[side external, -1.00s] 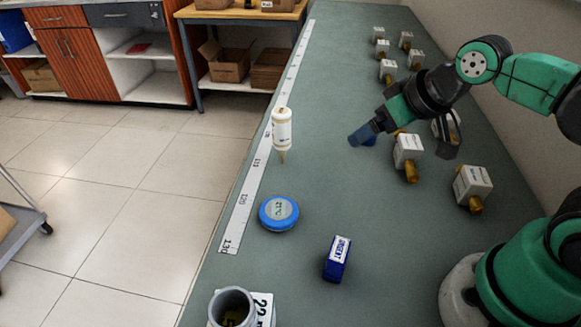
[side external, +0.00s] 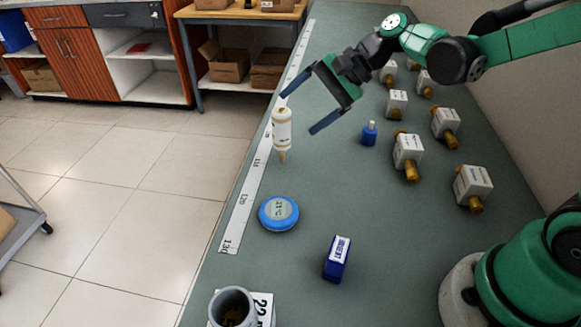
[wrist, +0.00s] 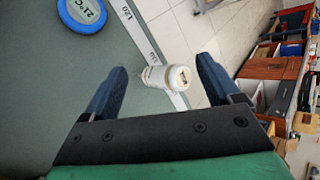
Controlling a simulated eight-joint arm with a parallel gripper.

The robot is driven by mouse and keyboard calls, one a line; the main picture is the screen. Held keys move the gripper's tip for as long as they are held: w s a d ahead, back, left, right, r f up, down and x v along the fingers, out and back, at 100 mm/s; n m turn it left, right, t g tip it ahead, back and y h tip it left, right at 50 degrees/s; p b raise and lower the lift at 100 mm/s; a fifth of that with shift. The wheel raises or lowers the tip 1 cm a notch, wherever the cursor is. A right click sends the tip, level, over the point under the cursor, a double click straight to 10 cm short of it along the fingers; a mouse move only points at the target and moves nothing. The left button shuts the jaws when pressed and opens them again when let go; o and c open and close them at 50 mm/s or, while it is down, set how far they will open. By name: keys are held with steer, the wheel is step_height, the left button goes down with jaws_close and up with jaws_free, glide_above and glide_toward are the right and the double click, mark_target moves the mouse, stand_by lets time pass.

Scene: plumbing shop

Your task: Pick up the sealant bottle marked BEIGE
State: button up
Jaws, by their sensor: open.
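The sealant bottle (side external: 282,130) is white with a gold band and a tan nozzle pointing down. The fingers (wrist: 157,80) also frame the bottle in the wrist view.
A small blue bottle (side external: 369,133) stands mid-bench. Several white boxes with brass fittings (side external: 408,152) line the right. A grey pipe cup (side external: 232,307) is at the front.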

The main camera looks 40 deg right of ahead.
mark_target(276, 114)
steer(key=w+m+y, duration=0.1)
steer(key=w+f+m+y, duration=0.1)
steer(key=w+m+y, duration=0.1)
steer(key=w+f+m+y, duration=0.1)
steer(key=m, duration=0.1)
steer(key=shift+w+d+f, duration=0.15)
steer(key=shift+w, duration=0.15)
steer(key=shift+w+a+f+m+y, duration=0.35)
steer(key=shift+a+f+m+y, duration=0.35)
steer(key=shift+y, duration=0.25)
steer(key=shift+w+a+f+m+y, duration=0.4)
steer(key=shift+f+m+y, duration=0.15)
steer(key=shift+m+y, duration=0.35)
steer(key=shift+w+a+f+m+y, duration=0.35)
steer(key=shift+a+f+m+y, duration=0.3)
steer(key=shift+y, duration=0.3)
steer(key=shift+d, duration=0.1)
steer(key=shift+r, duration=0.1)
jaws_close()
